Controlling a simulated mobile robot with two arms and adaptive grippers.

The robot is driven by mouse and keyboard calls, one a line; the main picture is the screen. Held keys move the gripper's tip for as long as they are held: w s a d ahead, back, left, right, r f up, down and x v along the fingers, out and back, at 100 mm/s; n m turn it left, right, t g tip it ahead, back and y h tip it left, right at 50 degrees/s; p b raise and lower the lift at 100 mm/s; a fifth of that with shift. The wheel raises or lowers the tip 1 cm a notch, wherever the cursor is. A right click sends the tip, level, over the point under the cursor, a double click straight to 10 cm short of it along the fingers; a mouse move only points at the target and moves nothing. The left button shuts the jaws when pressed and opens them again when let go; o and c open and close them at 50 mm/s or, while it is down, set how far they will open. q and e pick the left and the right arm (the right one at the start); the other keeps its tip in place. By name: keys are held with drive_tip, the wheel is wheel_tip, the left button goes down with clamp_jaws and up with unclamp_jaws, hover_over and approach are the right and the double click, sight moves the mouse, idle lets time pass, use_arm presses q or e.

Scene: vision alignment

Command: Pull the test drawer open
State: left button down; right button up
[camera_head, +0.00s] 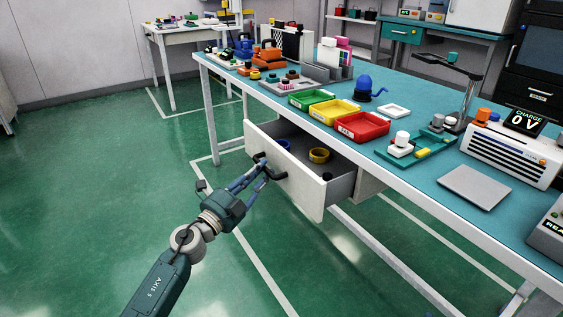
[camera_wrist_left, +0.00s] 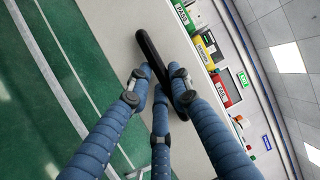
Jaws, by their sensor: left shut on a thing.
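The test drawer (camera_head: 305,186) is a white-fronted drawer under the teal-topped bench, and it stands pulled out with its inside showing. Inside it lie a yellow ring (camera_head: 319,155), a blue round item (camera_head: 284,145) and a small dark item. A black bar handle (camera_wrist_left: 150,55) runs across the drawer front. My left gripper (camera_head: 264,168) is at the drawer front and is shut on the handle. In the left wrist view its blue fingers (camera_wrist_left: 160,92) close around the black bar. My right gripper is not in view.
The bench top (camera_head: 425,180) above the drawer holds green, yellow and red trays (camera_head: 362,127), a charger box (camera_head: 508,152) and several tools. Bench legs stand beside and below the drawer. The green floor in front of the drawer is clear.

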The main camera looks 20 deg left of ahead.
use_arm(q)
drive_tip(key=s+a, duration=0.8)
drive_tip(key=s, duration=0.2)
drive_tip(key=shift+s+a, duration=0.2)
drive_tip(key=shift+s, duration=0.15)
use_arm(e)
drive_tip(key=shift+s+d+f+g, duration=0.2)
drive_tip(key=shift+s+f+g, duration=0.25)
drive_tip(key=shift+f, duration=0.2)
use_arm(q)
drive_tip(key=c, duration=1.6)
unclamp_jaws()
drive_tip(key=shift+o, duration=0.2)
drive_tip(key=v, duration=1.2)
